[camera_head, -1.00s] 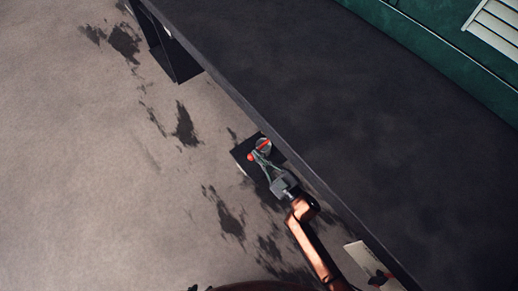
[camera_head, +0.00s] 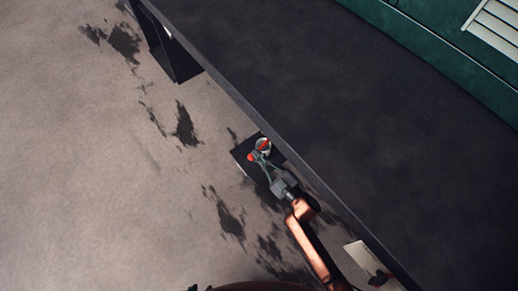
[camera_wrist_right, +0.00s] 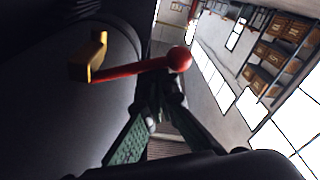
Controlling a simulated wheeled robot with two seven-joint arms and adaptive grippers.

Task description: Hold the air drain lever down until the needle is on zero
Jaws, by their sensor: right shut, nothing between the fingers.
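The red lever (camera_wrist_right: 125,71) with its round red knob (camera_wrist_right: 179,59) crosses the right wrist view. In the head view its red knob (camera_head: 253,156) shows beside the low dark step edge. My right gripper (camera_head: 262,160) is at the lever, and its fingers look shut. In the wrist view the fingertips (camera_wrist_right: 160,82) are right at the lever near the knob, with nothing seen between them; whether they touch it I cannot tell. At the head view's bottom edge only a small dark green tip (camera_head: 192,288) shows, probably of my left gripper. No needle is readable.
A yellow bracket (camera_wrist_right: 97,56) stands at the lever's other end. A long dark running board (camera_head: 300,100) lies beside the green tram side (camera_head: 440,40). A cream plate (camera_head: 366,258) is at lower right. The stained floor at left is clear.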

